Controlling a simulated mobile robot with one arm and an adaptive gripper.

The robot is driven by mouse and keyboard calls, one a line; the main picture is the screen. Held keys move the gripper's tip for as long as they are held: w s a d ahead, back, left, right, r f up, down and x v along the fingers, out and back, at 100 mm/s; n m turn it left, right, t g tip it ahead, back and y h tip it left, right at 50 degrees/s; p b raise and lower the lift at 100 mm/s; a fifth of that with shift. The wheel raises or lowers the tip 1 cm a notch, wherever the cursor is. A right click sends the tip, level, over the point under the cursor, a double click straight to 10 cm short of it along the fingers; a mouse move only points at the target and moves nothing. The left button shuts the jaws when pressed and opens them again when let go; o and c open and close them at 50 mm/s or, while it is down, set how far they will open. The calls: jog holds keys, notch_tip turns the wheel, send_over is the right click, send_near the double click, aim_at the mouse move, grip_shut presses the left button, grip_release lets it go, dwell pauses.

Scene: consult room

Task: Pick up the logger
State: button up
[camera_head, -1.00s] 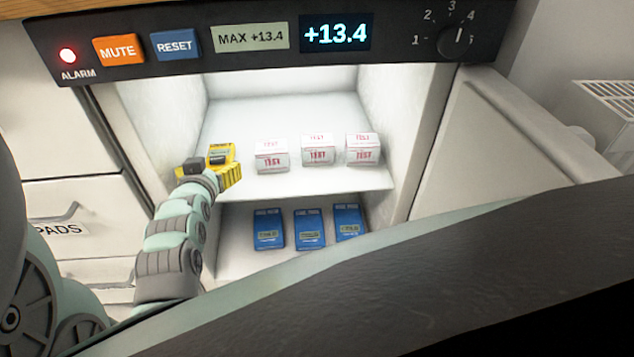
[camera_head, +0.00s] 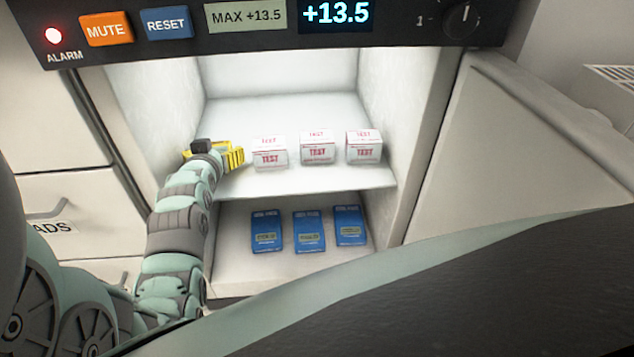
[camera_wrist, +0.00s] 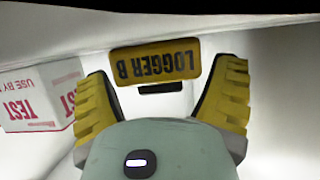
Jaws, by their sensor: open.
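The logger (camera_wrist: 155,62) shows in the wrist view as a yellow plate reading LOGGER B upside down, with a dark piece at its lower edge. It stands ahead of my gripper, between the lines of the two fingers. My gripper (camera_head: 226,154) reaches into the lit cabinet at the left end of the upper shelf. Its yellow ribbed fingers (camera_wrist: 166,82) are spread, and a gap shows between each finger and the logger. In the head view my gripper and wrist hide most or all of the logger.
White TEST boxes (camera_head: 317,148) stand just right of my gripper on the upper shelf (camera_head: 300,184); one box (camera_wrist: 35,97) is close beside a finger in the wrist view. Blue devices (camera_head: 309,232) stand on the lower shelf. The left cabinet wall (camera_head: 150,110) is close to my arm.

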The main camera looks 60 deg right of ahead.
jog(key=shift+c, duration=0.4)
jog(key=c, duration=1)
jog(key=shift+c, duration=0.2)
